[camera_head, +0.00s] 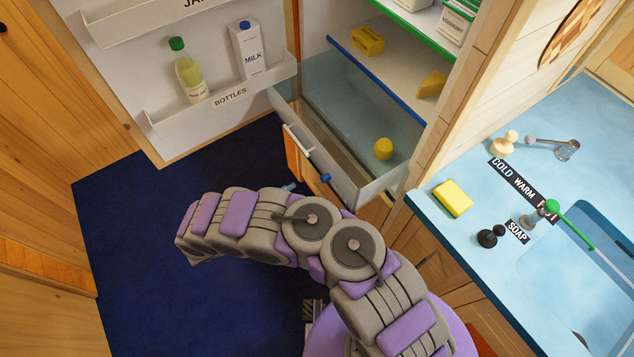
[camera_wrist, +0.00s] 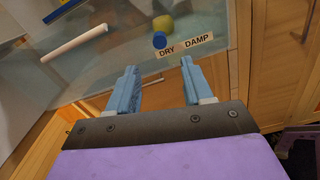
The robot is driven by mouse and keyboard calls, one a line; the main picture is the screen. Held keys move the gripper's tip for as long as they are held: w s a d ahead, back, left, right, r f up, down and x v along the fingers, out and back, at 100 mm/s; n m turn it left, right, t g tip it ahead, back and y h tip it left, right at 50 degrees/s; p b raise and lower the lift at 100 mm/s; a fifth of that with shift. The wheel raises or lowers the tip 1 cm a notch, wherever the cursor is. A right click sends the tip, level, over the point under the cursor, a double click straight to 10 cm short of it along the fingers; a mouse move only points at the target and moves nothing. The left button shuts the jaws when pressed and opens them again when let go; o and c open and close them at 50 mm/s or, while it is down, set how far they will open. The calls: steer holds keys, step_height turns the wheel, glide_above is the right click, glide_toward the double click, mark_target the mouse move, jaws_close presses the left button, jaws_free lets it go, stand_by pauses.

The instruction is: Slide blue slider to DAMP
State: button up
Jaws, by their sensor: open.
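The blue slider (camera_wrist: 159,40) is a round blue knob on the front of the open drawer. In the wrist view it sits at the DRY end of the white DRY–DAMP label (camera_wrist: 186,46), with DAMP to its right. It also shows in the head view as a small blue knob (camera_head: 325,177) right of the white handle. My gripper (camera_wrist: 158,66) is open and empty, its two light-blue fingers pointing towards the drawer front. The knob appears between the finger lines, beyond the tips and apart from them. In the head view my arm hides most of the gripper.
The clear-sided drawer (camera_head: 345,118) is pulled out of the fridge, with a yellow round item (camera_head: 383,148) inside. Its white handle (camera_wrist: 75,43) lies left of the slider. The open fridge door (camera_head: 140,75) stands left; the blue counter (camera_head: 480,180) stands right. Dark blue floor (camera_head: 150,240) is clear.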

mark_target(322, 180)
steer(key=b+x, duration=0.1)
steer(key=x, duration=0.8)
jaws_close()
stand_by(0.5)
